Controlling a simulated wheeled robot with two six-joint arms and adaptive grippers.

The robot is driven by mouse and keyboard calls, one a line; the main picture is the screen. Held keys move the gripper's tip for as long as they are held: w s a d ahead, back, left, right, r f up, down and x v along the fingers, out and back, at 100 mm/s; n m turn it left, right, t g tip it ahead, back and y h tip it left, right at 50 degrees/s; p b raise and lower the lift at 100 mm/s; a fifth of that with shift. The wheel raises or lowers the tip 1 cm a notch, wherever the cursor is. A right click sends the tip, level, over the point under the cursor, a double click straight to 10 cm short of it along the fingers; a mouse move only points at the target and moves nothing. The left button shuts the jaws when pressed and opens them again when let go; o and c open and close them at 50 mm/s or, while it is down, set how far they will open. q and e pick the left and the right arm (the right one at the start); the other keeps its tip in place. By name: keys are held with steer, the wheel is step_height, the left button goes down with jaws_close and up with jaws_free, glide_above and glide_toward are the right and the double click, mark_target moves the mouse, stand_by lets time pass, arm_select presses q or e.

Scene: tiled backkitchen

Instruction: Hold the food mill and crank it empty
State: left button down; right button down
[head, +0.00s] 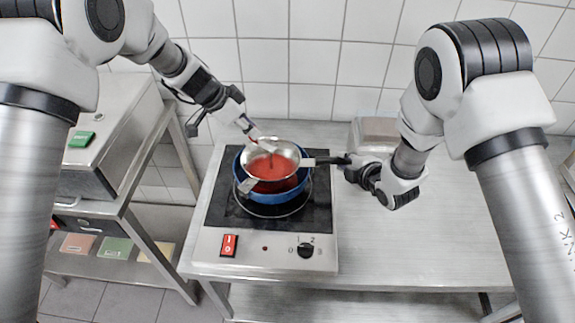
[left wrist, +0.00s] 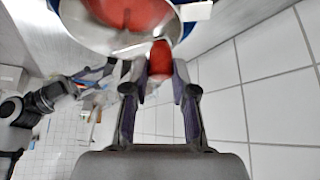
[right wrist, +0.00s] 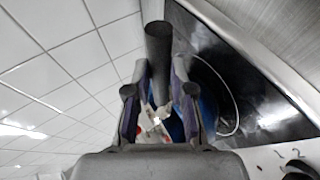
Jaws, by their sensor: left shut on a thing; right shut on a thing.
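The silver food mill (head: 287,149) sits over a blue pot (head: 272,198) on the hot plate, with red sauce (head: 272,168) in its bowl. My left gripper (head: 253,133) is at the far side of the bowl, shut on the red crank knob (left wrist: 160,57), which shows between its fingers in the left wrist view. My right gripper (head: 347,168) is to the right of the bowl, shut on the mill's dark handle (right wrist: 158,50). The crank's lower parts are mostly hidden by the sauce. The pot's inside is hidden under the mill.
The hot plate (head: 215,245) has a red switch (head: 229,245) and a black dial (head: 306,250) at its front. A lidded container (head: 375,132) stands at the back of the steel table (head: 400,245). The table's right front is clear. A steel appliance (head: 110,135) stands at left.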

arm_select(q)
steer(key=shift+w+d, duration=0.3)
steer(key=shift+w, duration=0.05)
steer(key=shift+w+d, duration=0.4)
steer(key=shift+d, duration=0.25)
steer(key=shift+w+d, duration=0.4)
steer(key=shift+d, duration=0.2)
steer(key=d, duration=0.3)
steer(key=shift+a, duration=0.1)
